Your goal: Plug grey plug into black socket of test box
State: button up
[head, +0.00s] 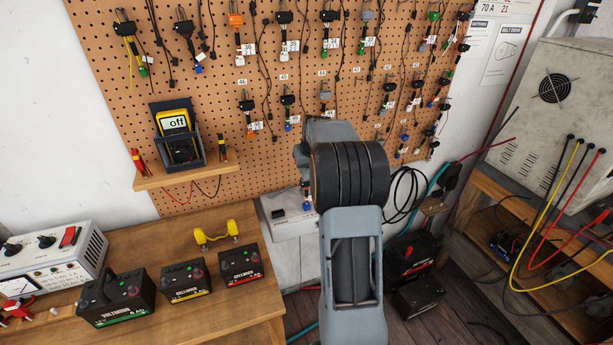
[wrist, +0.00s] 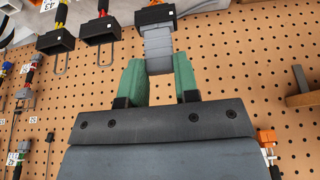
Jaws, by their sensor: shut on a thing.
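In the wrist view, my gripper (wrist: 160,82) has two green fingertips shut on the sides of a grey ribbed plug (wrist: 159,48). The plug's far end meets a black housing (wrist: 155,15) with a small white label; I cannot tell whether they are joined. In the head view my arm hides the gripper and the plug.
A pegboard (head: 215,100) carries several hanging connectors and leads. The workbench (head: 215,310) holds several batteries, a yellow handle-shaped part (head: 217,235) and a white meter unit (head: 45,255). A shelf (head: 185,175) holds a yellow multimeter. A large grey cabinet (head: 555,100) stands at right.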

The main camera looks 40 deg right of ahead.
jog(key=shift+r, duration=0.15)
jog(key=shift+r+p, duration=1.45)
jog(key=shift+r, duration=0.55)
